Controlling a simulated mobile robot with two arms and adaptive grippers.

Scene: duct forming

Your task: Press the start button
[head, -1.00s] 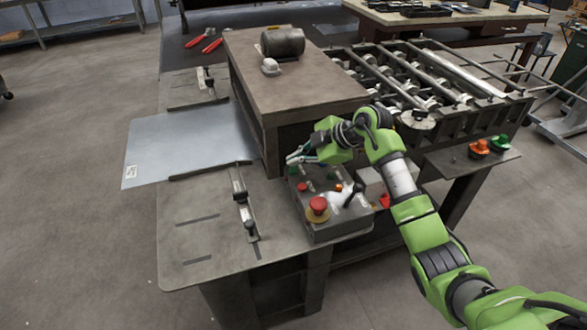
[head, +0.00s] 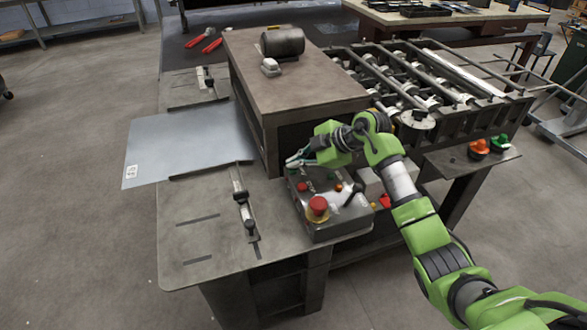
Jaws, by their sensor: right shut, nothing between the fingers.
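A grey control box (head: 325,228) stands on the near part of the machine table. Its top carries a large red mushroom button (head: 317,206), a small red button (head: 302,186), a green button (head: 331,176), an orange button (head: 338,187) and a black lever (head: 355,189). My right gripper (head: 291,163) is shut and empty, with its fingertips over the far left corner of the box. The fingers hide part of that corner, and I cannot tell whether they touch a button. My left gripper is out of view.
The machine's brown housing (head: 290,92) rises just behind the gripper. A grey metal sheet (head: 165,146) lies at the left by sliding guides. A roller frame (head: 440,85) fills the right.

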